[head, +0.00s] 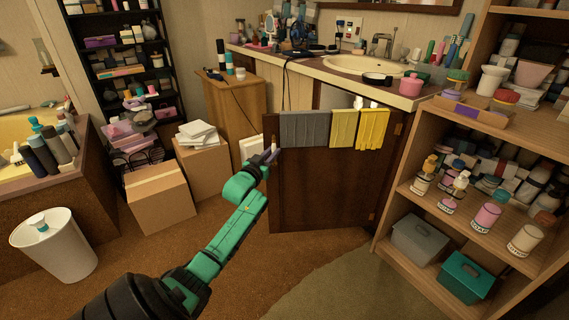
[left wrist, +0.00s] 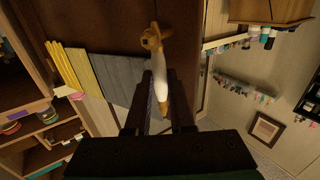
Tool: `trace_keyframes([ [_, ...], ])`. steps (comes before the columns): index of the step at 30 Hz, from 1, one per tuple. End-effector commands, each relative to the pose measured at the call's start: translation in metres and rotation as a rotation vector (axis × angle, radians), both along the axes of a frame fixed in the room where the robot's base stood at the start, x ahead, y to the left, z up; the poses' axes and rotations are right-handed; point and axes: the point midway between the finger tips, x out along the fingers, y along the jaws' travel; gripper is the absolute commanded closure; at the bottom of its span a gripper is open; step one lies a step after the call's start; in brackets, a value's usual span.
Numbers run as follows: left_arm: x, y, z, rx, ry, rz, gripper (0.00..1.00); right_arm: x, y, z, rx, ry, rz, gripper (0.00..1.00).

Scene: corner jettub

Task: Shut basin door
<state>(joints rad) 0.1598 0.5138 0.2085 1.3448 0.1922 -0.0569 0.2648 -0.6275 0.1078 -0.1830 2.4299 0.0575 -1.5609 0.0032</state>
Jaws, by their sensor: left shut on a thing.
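The basin door (head: 315,190) is a dark brown panel standing open below the basin counter, with its right side near the wooden shelf unit. Grey and yellow towels (head: 343,128) hang over its top edge. My left gripper (head: 270,154) is at the upper left edge of the door. In the left wrist view, its fingers (left wrist: 160,88) are closed around a white and brass door handle (left wrist: 157,65). The door panel (left wrist: 115,25) fills the top of that view. My right gripper is not in view.
The counter with the basin (head: 365,65) is behind the door. The wooden shelf unit (head: 400,205) stands close on the right. A small wooden cabinet (head: 233,108), cardboard boxes (head: 160,198) and a white bin (head: 55,250) are on the left. The carpet before the door is clear.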

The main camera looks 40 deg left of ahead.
Motion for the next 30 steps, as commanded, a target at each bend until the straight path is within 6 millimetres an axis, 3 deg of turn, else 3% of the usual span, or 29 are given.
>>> trace_keyframes([
  [3,-0.0054,0.0156,-0.0021,-0.002,0.007,0.020,1.00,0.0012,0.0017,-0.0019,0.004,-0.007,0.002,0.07],
  [12,-0.0067,0.0183,-0.0021,-0.002,0.008,0.024,1.00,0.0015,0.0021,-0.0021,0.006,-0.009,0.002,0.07],
  [13,-0.0068,0.0184,-0.0021,-0.002,0.008,0.024,0.75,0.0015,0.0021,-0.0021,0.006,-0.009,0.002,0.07],
  [14,-0.0068,0.0184,-0.0020,-0.002,0.008,0.024,0.67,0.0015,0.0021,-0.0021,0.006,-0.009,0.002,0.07],
  [30,-0.0073,0.0155,-0.0005,-0.002,0.003,0.020,0.67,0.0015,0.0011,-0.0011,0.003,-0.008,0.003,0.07],
])
